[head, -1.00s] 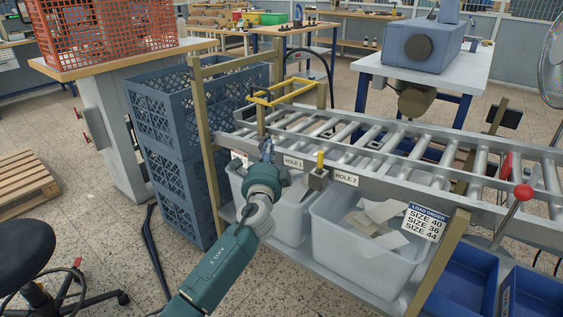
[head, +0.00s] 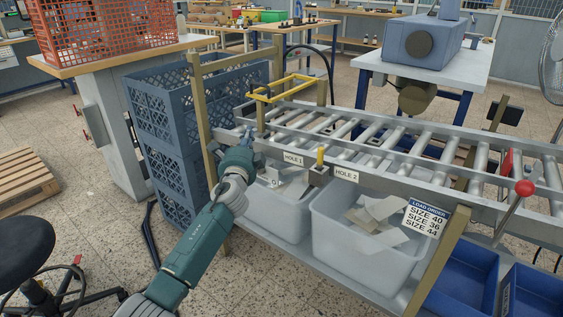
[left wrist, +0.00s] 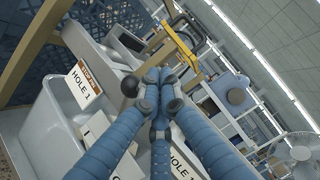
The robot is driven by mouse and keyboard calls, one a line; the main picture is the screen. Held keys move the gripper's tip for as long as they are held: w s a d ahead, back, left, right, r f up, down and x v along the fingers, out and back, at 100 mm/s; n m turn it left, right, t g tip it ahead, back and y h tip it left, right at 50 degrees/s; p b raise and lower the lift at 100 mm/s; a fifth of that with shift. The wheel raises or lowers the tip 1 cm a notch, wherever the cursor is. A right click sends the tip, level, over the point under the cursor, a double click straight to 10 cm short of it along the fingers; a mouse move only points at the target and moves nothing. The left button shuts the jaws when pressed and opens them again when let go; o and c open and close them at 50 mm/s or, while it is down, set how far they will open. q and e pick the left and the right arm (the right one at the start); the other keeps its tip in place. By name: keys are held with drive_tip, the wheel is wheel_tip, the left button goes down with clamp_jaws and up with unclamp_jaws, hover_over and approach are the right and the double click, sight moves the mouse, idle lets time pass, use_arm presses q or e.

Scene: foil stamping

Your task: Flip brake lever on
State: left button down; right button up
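My left gripper (head: 247,137) is at the left end of the roller conveyor's front rail, near the HOLE 1 label. In the left wrist view its blue fingers (left wrist: 158,76) come together at the tips, with nothing visible between them. A lever with a dark round knob (left wrist: 130,86) stands just left of the fingertips, beside a small orange label (left wrist: 90,80); I cannot tell whether they touch. In the head view the gripper hides this knob. Another lever with a red ball (head: 524,188) stands at the conveyor's right. Neither lever's label is readable as brake. My right gripper is out of view.
Grey bins (head: 345,262) with offcuts sit under the conveyor (head: 400,176). A yellow frame (head: 284,87) stands over its left end, and a yellow-handled pin (head: 320,157) stands by HOLE 2. Blue crates (head: 160,110) are stacked at the left. Wooden posts flank the conveyor.

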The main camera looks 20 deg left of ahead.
use_arm(q)
drive_tip(key=shift+a, duration=0.2)
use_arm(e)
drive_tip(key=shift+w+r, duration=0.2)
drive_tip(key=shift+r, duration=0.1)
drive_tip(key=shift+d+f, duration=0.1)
use_arm(q)
drive_tip(key=v, duration=1.2)
